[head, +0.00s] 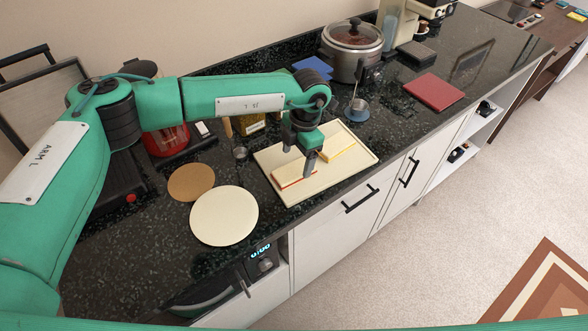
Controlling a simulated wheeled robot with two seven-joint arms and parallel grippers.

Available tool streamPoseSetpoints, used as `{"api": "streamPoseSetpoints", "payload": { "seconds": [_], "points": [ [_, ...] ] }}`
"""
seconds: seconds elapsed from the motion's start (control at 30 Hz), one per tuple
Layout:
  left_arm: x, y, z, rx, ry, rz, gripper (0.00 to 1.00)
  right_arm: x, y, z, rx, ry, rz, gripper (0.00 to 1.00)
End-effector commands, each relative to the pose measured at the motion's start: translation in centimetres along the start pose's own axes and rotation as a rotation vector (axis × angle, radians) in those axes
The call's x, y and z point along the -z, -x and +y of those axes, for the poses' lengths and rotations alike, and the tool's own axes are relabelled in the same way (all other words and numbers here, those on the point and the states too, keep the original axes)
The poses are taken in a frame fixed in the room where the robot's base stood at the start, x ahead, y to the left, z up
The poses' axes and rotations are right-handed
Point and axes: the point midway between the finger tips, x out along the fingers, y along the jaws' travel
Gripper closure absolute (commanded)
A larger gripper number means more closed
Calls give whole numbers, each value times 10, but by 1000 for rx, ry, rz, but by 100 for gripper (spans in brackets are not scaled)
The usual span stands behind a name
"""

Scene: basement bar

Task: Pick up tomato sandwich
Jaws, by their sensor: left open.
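A cream rectangular tray (322,186) lies on the dark counter and holds two pale sandwich pieces. The sandwich with a thin red edge (288,177), likely the tomato sandwich, lies at the tray's left side. The other sandwich (339,147), with a yellowish edge, lies to the right. My left gripper (299,160) points down over the tray, between and slightly above the two sandwiches, with its fingers apart and nothing visibly held. One fingertip is close to the red-edged sandwich; I cannot tell whether it touches. My right gripper is not visible.
A round cream plate (224,216) and a brown disc (191,182) lie left of the tray. A metal pot (353,58), a blue-based item (357,110) and a red board (434,92) stand behind and right. The counter right of the tray is mostly clear.

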Motion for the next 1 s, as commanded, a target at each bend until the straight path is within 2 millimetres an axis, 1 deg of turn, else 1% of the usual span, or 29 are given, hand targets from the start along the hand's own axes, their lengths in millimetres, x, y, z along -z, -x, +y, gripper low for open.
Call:
{"api": "streamPoseSetpoints", "payload": {
  "seconds": [0.03,0.1,0.2,0.3,0.57,0.6,0.67,0.8,0.83,1.0],
  "points": [
    [2,-4,0,2,0,4,22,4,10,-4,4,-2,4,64],
    [2,-12,0,3,1,3,22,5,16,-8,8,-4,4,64],
    [2,-28,0,2,1,3,22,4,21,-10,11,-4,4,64],
    [1,-37,1,2,2,2,22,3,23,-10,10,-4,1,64],
    [1,-40,1,1,1,0,22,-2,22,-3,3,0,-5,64],
    [1,-40,1,1,1,0,30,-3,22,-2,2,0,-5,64],
    [1,-40,1,1,1,0,41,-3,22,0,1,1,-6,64],
    [1,-40,1,1,1,0,69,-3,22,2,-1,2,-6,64],
    [1,-40,1,1,1,1,71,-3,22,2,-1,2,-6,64],
    [1,-39,1,0,1,0,72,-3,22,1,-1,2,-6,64]
  ]
}}
